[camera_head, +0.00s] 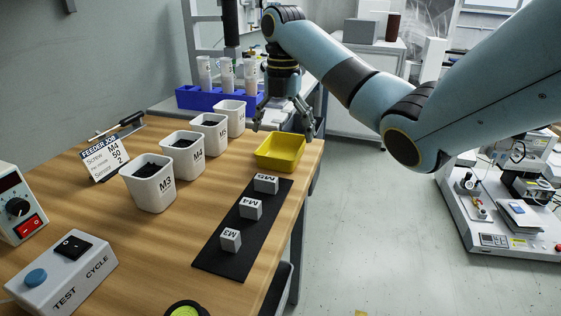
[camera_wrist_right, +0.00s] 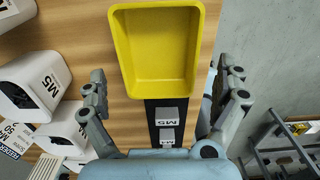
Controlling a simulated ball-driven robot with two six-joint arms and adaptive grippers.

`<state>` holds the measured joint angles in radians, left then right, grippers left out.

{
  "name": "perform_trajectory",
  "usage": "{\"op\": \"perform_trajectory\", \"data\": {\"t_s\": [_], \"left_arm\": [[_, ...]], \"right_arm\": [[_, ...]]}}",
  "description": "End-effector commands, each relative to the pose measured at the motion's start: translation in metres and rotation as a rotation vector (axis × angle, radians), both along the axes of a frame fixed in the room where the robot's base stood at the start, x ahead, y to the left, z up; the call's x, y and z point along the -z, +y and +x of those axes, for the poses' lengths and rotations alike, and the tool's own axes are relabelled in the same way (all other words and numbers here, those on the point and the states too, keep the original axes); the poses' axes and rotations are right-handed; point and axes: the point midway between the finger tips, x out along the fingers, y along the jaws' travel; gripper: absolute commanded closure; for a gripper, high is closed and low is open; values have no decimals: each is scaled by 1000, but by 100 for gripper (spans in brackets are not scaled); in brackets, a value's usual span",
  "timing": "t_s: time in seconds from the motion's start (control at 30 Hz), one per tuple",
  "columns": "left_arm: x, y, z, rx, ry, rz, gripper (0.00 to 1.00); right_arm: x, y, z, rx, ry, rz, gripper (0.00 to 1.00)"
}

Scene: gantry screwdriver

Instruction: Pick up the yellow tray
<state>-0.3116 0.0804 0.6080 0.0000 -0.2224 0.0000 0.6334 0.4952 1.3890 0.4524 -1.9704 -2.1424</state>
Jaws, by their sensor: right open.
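The yellow tray (camera_head: 280,151) is empty and sits upright on the wooden table near its right edge, behind the black mat. My right gripper (camera_head: 283,128) is open above and behind the tray, with its fingers pointing down. In the right wrist view the yellow tray (camera_wrist_right: 162,55) lies ahead of the fingers, roughly centred between them. The right gripper (camera_wrist_right: 163,90) holds nothing there, and its fingertips appear apart from the tray. My left gripper is in neither view.
A black mat (camera_head: 221,252) with grey labelled blocks (camera_head: 250,208) lies in front of the tray. White screw bins (camera_head: 150,183) stand to its left. A blue rack (camera_head: 205,97) with white bottles is behind. A control box (camera_head: 65,268) is front left. The table edge is close right.

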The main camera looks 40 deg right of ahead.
Motion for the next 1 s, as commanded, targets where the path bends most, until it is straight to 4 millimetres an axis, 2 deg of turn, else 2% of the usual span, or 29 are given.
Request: {"op": "perform_trajectory", "data": {"t_s": [0.17, 0.3, 0.4, 0.63, 1.0], "left_arm": [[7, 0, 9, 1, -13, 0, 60], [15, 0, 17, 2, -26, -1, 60], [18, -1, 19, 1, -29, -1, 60], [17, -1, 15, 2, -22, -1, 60], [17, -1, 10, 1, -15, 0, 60]], "right_arm": [[17, 0, 1, 0, 2, 0, 0], [42, 0, 2, 1, 4, 0, 0], [53, 0, 2, 0, 3, 0, 0], [53, 0, 3, 0, 0, -1, 0], [53, 0, 3, 0, 0, -1, 48]]}}
